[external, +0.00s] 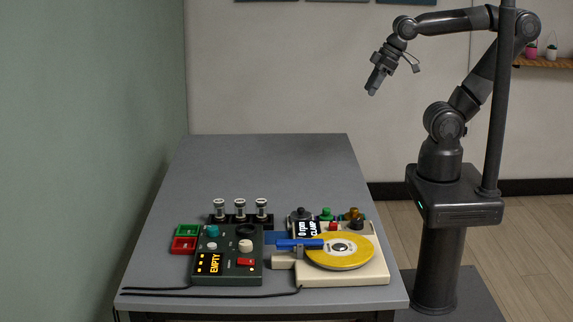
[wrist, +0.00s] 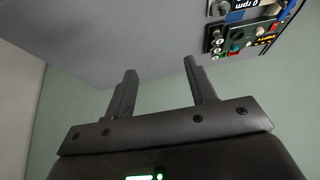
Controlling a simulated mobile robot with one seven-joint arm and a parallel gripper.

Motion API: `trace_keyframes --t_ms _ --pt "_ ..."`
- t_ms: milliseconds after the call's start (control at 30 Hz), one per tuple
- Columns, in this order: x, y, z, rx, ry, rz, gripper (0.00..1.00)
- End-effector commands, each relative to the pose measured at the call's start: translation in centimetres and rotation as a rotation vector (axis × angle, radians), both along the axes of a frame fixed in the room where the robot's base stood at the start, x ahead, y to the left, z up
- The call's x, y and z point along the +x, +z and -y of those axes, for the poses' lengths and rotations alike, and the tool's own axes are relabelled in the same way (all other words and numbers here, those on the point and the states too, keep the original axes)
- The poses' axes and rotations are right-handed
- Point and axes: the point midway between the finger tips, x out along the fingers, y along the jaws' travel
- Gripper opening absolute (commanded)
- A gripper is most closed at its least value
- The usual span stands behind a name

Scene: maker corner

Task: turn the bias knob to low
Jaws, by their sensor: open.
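A dark green control box (external: 228,277) stands near the front left of the grey table, with a display reading EMPTY. On it are a cream knob (external: 246,246), a teal knob (external: 213,231), a round black part (external: 246,231) and a red switch (external: 246,262). The labels are too small to read, so I cannot tell which knob is the bias knob. My gripper (external: 373,85) is raised high above and behind the table, far from the box. In the wrist view its two fingers (wrist: 160,68) are apart with nothing between them. The box shows small there (wrist: 228,50).
A cream machine (external: 362,277) with a yellow disc (external: 350,256) stands right of the box; its display reads 0 rpm CLAMP. Three tubes (external: 240,207) stand behind the box. Green (external: 188,230) and red (external: 184,245) trays lie left. Cables run along the front. The table's back half (external: 262,165) is clear.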

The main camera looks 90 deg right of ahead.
Motion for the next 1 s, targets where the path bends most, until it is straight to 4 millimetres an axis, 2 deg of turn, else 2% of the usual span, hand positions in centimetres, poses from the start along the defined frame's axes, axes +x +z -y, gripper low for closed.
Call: trace_keyframes --t_ms 167,333,567,767,1000 --pt "2.4 1.0 -0.4 0.04 -0.018 -0.021 0.51" --pt "7.2 2.4 -1.5 0.11 -0.067 -0.063 0.51" --pt "14.5 2.9 -3.4 0.175 -0.153 -0.123 0.51" --pt "20.9 2.0 -5.9 0.201 -0.233 -0.168 0.51" --pt "28.1 -0.7 -10.0 0.199 -0.331 -0.207 0.51"
